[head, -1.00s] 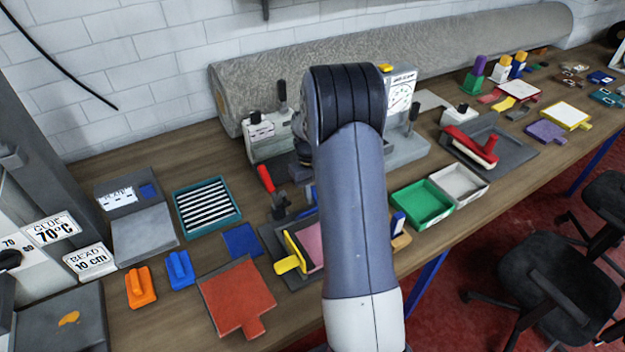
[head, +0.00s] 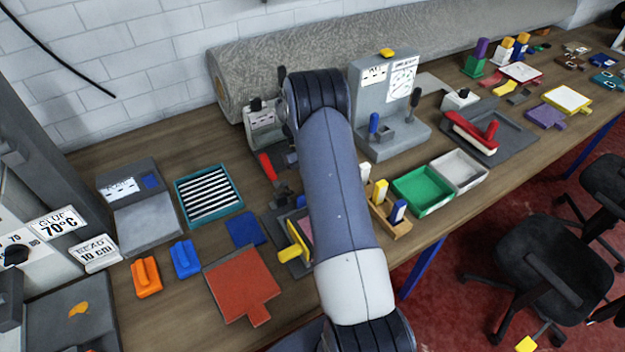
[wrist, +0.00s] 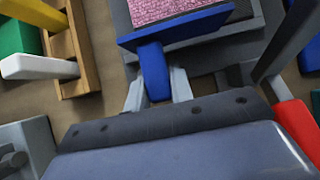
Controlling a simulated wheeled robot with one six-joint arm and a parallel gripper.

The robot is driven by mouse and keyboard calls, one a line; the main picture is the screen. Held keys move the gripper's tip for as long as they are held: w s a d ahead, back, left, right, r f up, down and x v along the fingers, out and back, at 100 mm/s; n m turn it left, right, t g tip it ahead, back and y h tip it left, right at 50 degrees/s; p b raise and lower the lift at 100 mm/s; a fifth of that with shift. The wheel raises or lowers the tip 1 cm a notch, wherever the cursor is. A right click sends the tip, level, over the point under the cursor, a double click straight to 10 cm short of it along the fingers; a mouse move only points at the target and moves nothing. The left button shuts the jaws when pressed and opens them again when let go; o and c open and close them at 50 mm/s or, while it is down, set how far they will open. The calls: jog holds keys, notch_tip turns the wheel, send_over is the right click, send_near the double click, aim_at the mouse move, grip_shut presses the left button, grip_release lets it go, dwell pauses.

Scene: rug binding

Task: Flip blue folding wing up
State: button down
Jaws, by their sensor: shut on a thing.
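The blue folding wing (wrist: 190,29) is in the wrist view, seen as a narrow blue strip beside a pink rug piece (wrist: 165,8). Its blue tab (wrist: 153,68) sticks out toward me. My gripper (wrist: 158,88) is shut on this tab, one finger on each side. The wing looks nearly edge-on; I cannot tell its exact angle.
A red-handled lever (head: 268,167) stands behind the fixture; its red handle (wrist: 296,126) is close by in the wrist view. A wooden block rack (head: 390,220) and a green tray (head: 422,191) lie to the right. A red-brown board (head: 240,285) lies to the left.

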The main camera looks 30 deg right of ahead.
jog(key=c, duration=1.2)
grip_release()
jog(key=shift+c, duration=0.2)
jog(key=b+v, duration=0.2)
jog(key=v, duration=0.8)
jog(key=shift+w+r, duration=0.25)
jog(key=shift+r, duration=0.05)
jog(key=shift+s+f, duration=0.1)
jog(key=p+x, duration=0.2)
jog(key=x, duration=0.8)
jog(key=shift+s+f, duration=0.15)
jog(key=shift+f, duration=0.1)
